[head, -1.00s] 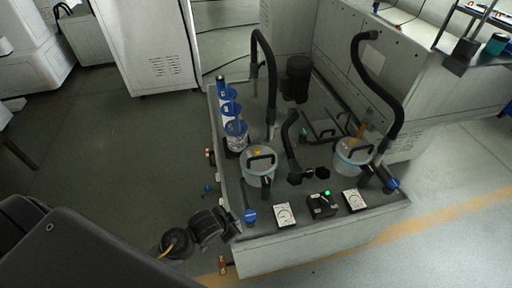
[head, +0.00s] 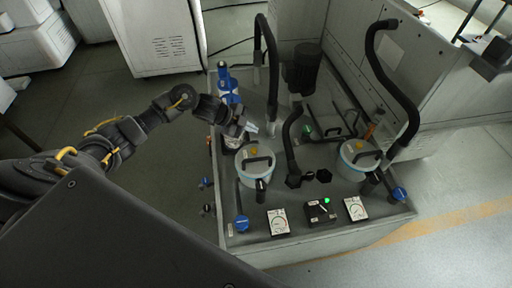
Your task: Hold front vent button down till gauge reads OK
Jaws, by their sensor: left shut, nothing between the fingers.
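My left gripper (head: 251,128) is shut and empty, its tips just behind the left white pot (head: 256,174) in the picture. Whether it touches anything there I cannot tell. This pot has a black handle and a yellow button (head: 253,151) on its lid; the button shows just below my fingertips, apart from them in the picture. A second pot (head: 356,163) at the right has a yellow button (head: 359,148) too. Two dial gauges, the left one (head: 278,221) and the right one (head: 356,208), stand at the front edge. Their readings are too small to make out. My right gripper is not in view.
A black box (head: 320,212) with a lit green lamp sits between the gauges. Blue-capped bottles (head: 229,88) stand at the left edge, partly hidden by my arm. Black hoses (head: 379,70) arch over the bench. Blue-handled valves (head: 242,224) stand at the front corners.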

